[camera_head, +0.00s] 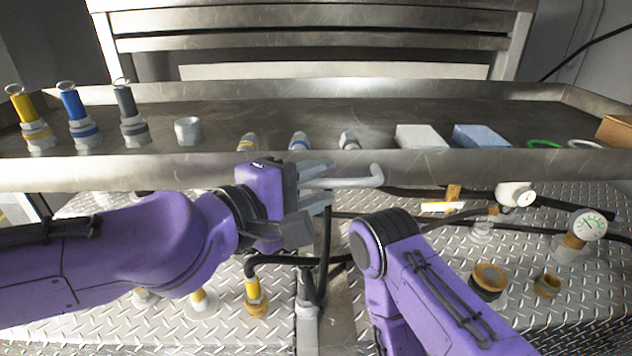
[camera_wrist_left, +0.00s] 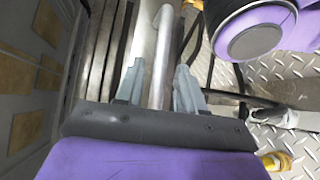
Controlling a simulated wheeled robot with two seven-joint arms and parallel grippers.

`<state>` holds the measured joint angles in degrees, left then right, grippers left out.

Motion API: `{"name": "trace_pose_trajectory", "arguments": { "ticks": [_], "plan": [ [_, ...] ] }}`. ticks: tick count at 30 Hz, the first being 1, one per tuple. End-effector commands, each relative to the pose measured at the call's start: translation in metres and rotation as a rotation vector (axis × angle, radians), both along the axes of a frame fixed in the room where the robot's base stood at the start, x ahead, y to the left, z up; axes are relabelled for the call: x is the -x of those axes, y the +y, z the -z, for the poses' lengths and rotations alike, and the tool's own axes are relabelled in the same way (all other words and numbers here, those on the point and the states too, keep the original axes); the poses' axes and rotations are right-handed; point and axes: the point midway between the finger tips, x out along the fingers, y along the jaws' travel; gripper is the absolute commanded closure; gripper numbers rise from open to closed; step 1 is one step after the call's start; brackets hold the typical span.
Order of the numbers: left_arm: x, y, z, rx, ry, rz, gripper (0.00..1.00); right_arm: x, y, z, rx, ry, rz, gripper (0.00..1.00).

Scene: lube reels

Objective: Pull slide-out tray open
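The slide-out tray (camera_head: 330,163) is a wide grey metal tray across the head view. A grey bar handle (camera_head: 362,182) sticks out at its front edge, near the middle. My left gripper (camera_head: 324,183) is at this handle, with one finger above and one below it. In the left wrist view the handle bar (camera_wrist_left: 160,65) runs between the two fingers of the gripper (camera_wrist_left: 159,85), with a gap visible on both sides, so it looks open around the bar. My right gripper is out of view; only my purple right arm shows.
On the tray stand yellow, blue and dark fittings (camera_head: 78,118), small nozzles, white and blue blocks (camera_head: 482,137), and a green ring (camera_head: 544,144). Below lies a diamond-plate deck (camera_head: 400,290) with black hoses, a gauge (camera_head: 589,225) and brass-coloured caps (camera_head: 489,279). My right arm is close by.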

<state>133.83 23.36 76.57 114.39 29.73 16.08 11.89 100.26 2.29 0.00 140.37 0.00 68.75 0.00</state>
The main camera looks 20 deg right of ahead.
Motion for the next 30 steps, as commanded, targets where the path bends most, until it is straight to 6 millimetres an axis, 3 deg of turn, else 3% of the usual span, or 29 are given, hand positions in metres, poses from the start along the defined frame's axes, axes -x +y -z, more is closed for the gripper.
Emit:
{"name": "trace_pose_trajectory", "arguments": {
  "ticks": [7, 15, 19, 30],
  "plan": [
    [0.003, 0.011, -0.003, 0.002, -0.004, -0.003, 0.62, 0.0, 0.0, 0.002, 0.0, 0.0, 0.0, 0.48],
    [0.026, 0.069, -0.013, 0.003, -0.005, -0.003, 0.62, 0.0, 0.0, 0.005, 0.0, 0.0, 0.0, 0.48],
    [0.034, 0.088, -0.016, 0.001, -0.003, -0.003, 0.62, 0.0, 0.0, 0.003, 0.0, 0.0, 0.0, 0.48],
    [0.038, 0.097, -0.015, 0.0, 0.0, 0.0, 0.62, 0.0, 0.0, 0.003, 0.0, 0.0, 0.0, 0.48]
  ]
}}
